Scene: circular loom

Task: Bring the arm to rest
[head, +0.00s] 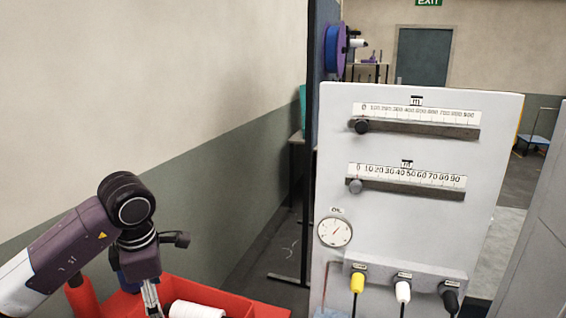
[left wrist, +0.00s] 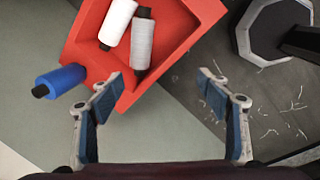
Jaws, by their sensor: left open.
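My left arm comes in from the lower left in the head view. Its gripper (head: 152,300) points down at the bottom edge, over or beside the red bin (head: 240,301), and its tips are cut off there. In the left wrist view the gripper (left wrist: 160,92) is open, with its two blue-padded fingers wide apart and nothing between them. The red bin (left wrist: 188,45) lies beyond the fingers and holds a white spool (left wrist: 118,20) and a grey spool (left wrist: 142,45). My right gripper is not in view.
A blue spool (left wrist: 62,80) is at the bin's left side. A grey control panel (head: 400,225) with two sliders, a dial and several coloured plugs stands right of the arm. A dark post (head: 312,150) rises left of it. A dark octagonal base (left wrist: 268,28) stands on the littered floor.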

